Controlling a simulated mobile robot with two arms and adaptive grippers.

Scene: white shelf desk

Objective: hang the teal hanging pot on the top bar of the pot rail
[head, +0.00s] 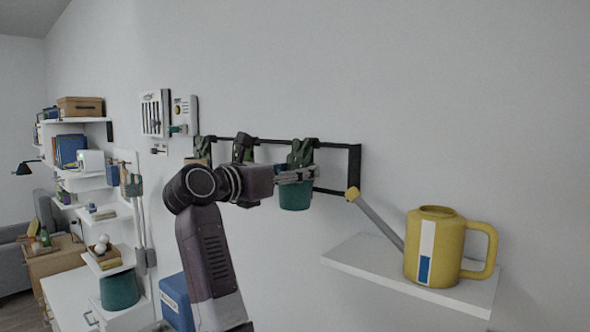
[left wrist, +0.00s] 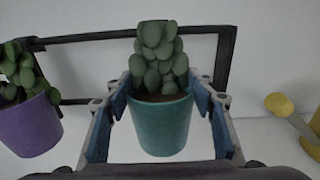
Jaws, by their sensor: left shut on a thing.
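The teal hanging pot (head: 295,196), with a green leafy plant, is in front of the right part of the black pot rail (head: 354,165). My left gripper (head: 298,175) is shut on the pot near its rim. In the left wrist view the teal pot (left wrist: 161,128) is upright between the two blue finger pads. Its plant overlaps the top bar (left wrist: 82,38) of the rail. The plant hides the bar behind it, so I cannot tell whether the pot's hook is on the bar. My right gripper is not in view.
A purple pot (left wrist: 30,125) with a plant is left of the teal pot. Other plants on the rail are partly behind my left arm. A yellow watering can (head: 436,248) stands on a white shelf (head: 370,260) at the lower right, its spout pointing towards the rail.

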